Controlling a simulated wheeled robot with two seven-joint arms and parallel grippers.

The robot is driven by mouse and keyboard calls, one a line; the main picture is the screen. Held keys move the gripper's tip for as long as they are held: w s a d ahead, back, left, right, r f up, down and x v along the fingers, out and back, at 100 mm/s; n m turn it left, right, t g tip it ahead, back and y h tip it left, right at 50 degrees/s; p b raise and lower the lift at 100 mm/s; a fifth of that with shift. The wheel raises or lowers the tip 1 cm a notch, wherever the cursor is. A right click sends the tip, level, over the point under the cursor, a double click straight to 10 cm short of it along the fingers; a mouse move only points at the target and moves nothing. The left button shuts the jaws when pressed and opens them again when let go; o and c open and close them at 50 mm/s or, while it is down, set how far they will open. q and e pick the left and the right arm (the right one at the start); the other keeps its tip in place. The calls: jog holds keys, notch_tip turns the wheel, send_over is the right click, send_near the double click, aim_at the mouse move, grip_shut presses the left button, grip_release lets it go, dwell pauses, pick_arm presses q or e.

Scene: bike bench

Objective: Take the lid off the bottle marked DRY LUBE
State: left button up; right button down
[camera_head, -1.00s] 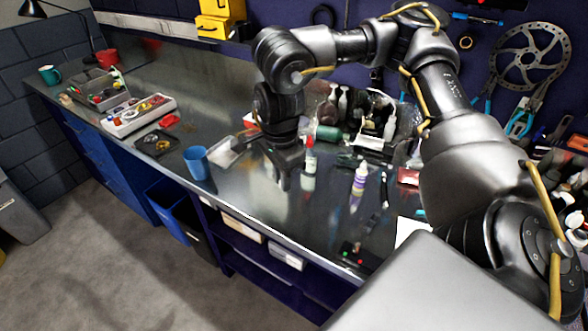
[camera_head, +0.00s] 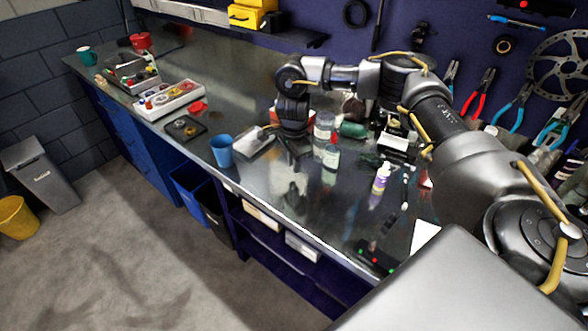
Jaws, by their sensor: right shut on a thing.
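A small bottle (camera_head: 331,160) with a red top and a pale label stands upright on the bench. A white bottle with a purple label (camera_head: 380,182) stands to its right, nearer the front edge. The lettering is too small to read, so I cannot tell which is marked DRY LUBE. My right gripper (camera_head: 298,150) points down just left of the red-topped bottle, with a gap between them in the picture. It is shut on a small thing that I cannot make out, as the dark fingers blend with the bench. My left gripper is out of view.
A clear jar (camera_head: 323,124) and a green cylinder (camera_head: 353,130) stand behind the bottles. Parts trays (camera_head: 170,101) lie further left. The front middle of the bench is fairly clear.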

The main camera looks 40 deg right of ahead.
aim_at(294, 177)
jog(key=shift+w+d+f+p, duration=0.15)
jog(key=shift+f+p, duration=0.25)
jog(key=shift+f, duration=1.4)
jog(key=c, duration=1.4)
grip_release()
jog(key=shift+f, duration=0.15)
